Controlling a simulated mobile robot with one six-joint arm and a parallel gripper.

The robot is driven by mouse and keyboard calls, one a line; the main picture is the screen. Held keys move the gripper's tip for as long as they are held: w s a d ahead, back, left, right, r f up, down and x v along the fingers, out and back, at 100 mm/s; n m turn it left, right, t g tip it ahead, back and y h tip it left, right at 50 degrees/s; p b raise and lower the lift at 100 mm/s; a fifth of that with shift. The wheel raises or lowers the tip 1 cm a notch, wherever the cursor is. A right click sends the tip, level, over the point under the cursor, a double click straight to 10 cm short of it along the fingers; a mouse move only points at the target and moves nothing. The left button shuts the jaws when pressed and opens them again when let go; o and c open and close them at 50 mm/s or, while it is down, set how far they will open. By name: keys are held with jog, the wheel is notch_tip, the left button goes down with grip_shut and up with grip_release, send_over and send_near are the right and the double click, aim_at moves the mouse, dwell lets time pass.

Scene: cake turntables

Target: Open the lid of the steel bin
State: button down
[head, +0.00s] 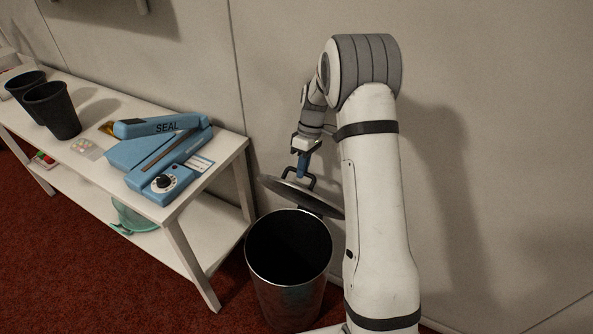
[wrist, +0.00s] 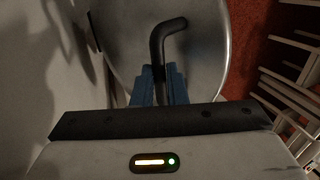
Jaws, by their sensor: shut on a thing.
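The steel bin (head: 289,285) stands on the floor to the right of the white table, and its dark inside shows from above. Its lid (head: 325,207) is tilted above the back of the bin's mouth, clear of most of the opening. My arm hides the lid's right end, so I cannot tell whether the lid still touches the rim. My gripper (head: 302,168) is shut on the lid's dark handle. In the wrist view the blue fingers (wrist: 158,88) close around the handle (wrist: 166,40), with the round grey lid (wrist: 207,62) beyond.
A white table (head: 170,207) on the left holds a blue sealer (head: 165,155) and two black cups (head: 55,108). A teal bowl (head: 133,215) sits on its lower shelf. The wall is close behind the bin and lid. Red carpet (head: 90,285) is clear in front of the table.

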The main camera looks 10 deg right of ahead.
jog(key=shift+d+f, duration=0.15)
jog(key=shift+f, duration=0.2)
jog(key=c, duration=1.6)
grip_release()
jog(key=shift+w+f, duration=0.1)
jog(key=shift+w, duration=0.2)
jog(key=shift+c, duration=0.2)
jog(key=shift+o, duration=0.9)
jog(key=shift+r, duration=0.2)
notch_tip(320, 180, up, 10)
